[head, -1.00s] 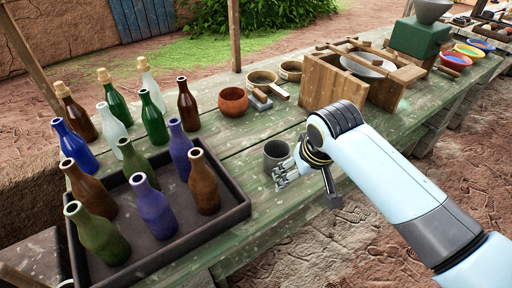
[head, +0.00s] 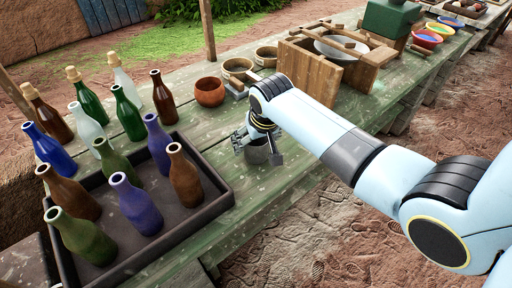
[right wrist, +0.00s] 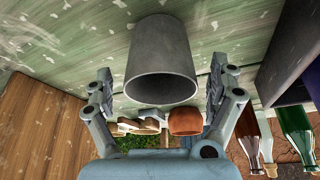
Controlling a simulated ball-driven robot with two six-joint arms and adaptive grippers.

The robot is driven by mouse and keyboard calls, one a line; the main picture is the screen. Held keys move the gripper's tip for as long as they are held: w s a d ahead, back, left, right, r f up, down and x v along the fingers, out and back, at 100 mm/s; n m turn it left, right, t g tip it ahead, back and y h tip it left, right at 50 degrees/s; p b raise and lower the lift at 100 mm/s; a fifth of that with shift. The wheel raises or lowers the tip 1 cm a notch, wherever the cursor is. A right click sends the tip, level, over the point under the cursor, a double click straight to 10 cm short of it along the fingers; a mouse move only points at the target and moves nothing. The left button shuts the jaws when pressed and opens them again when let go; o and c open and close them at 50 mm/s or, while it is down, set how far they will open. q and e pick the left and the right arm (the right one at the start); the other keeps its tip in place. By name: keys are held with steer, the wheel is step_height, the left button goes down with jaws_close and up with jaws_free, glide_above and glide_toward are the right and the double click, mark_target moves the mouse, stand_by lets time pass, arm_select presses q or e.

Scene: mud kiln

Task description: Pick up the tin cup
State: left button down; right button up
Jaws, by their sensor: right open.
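The grey tin cup (head: 257,154) stands on the green plank table near its front edge. My right gripper (head: 257,147) is at the cup, with one finger on the cup's left and the other on its right, and hides its upper part. In the right wrist view the cup (right wrist: 160,60) appears between the spread fingers of the open right gripper (right wrist: 160,83). A gap shows on both sides of the cup there. My left gripper is not in view.
A dark tray (head: 216,203) with several bottles stands to the left, with more bottles behind it. A brown clay bowl (head: 209,92), small round pots (head: 237,68) and a wooden frame box (head: 310,68) stand behind the cup. Bare green tabletop lies between the tray and cup.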

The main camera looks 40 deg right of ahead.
steer(key=shift+w+f, duration=0.3)
steer(key=shift+f, duration=0.3)
steer(key=shift+s, duration=0.1)
steer(key=c, duration=1.2)
steer(key=shift+c, duration=0.2)
